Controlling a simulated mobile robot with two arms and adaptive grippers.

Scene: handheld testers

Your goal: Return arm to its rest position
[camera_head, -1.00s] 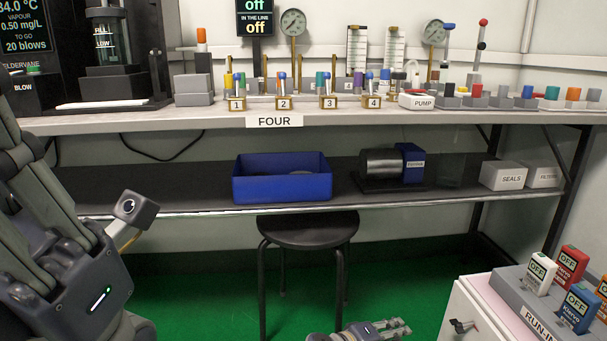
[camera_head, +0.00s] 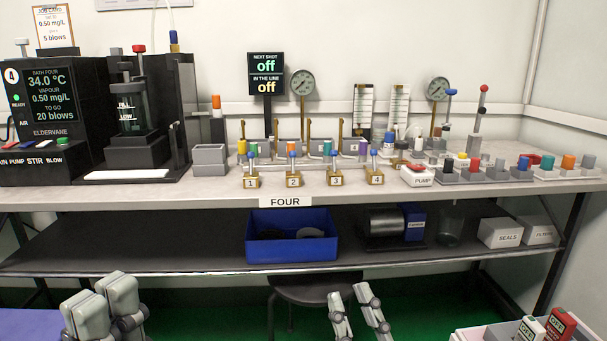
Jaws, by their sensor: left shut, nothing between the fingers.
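My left gripper (camera_head: 104,302) shows at the bottom left as chunky grey fingers close together, with nothing visible in it. It is below and in front of the lower shelf, clear of the bench. My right gripper (camera_head: 351,293) shows at the bottom centre, in front of the black stool. Its two slim grey fingers stand apart and point up, with nothing between them. The rest of both arms is cut off by the bottom edge.
The bench (camera_head: 220,197) holds a black bath unit (camera_head: 45,110), numbered valves, gauges and a white pump switch (camera_head: 418,175). The shelf below holds a blue bin (camera_head: 291,250). A black stool (camera_head: 300,289) stands under it. Handheld testers (camera_head: 560,325) are at the bottom right.

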